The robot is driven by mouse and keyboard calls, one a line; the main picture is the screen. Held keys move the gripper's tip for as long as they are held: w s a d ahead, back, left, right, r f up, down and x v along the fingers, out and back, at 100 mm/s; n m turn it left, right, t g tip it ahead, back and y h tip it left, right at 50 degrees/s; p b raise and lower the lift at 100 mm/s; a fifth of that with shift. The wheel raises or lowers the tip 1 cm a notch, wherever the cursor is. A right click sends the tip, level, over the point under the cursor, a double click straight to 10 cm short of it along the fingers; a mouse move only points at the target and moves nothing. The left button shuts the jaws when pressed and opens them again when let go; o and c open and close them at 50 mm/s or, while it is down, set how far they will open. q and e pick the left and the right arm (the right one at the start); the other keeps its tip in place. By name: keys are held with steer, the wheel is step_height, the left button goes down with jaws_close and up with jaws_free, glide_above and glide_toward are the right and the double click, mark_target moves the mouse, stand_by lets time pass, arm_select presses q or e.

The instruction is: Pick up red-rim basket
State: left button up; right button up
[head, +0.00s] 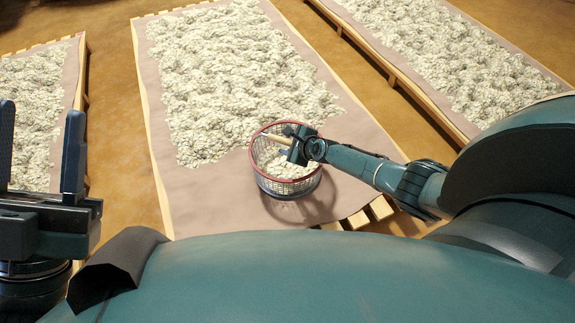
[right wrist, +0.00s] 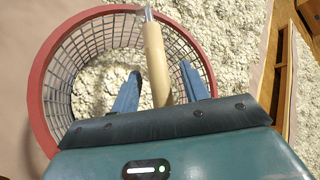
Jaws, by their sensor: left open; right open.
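The red-rim basket (head: 287,187) is a round grey mesh basket standing near the front end of the middle bed. In the right wrist view its red rim (right wrist: 37,95) curves around the left and top. A pale wooden handle (right wrist: 155,55) spans it, and some pale flakes show inside. My right gripper (head: 288,143) is open over the basket, and the handle lies between its two blue fingers (right wrist: 160,84) with gaps on both sides. Whether a finger touches it cannot be told. My left gripper (head: 40,150) is open and empty at the far left, apart from the basket.
The middle bed (head: 165,185) carries a thick layer of pale flakes (head: 235,75). Similar beds lie at left (head: 72,75) and right (head: 465,125), with brown floor (head: 115,90) between them. Wooden slats (head: 380,208) stick out at the middle bed's front edge, right of the basket.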

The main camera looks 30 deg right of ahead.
steer(key=shift+c, duration=0.3)
jaws_close()
stand_by(0.5)
steer(key=shift+w+r, duration=0.15)
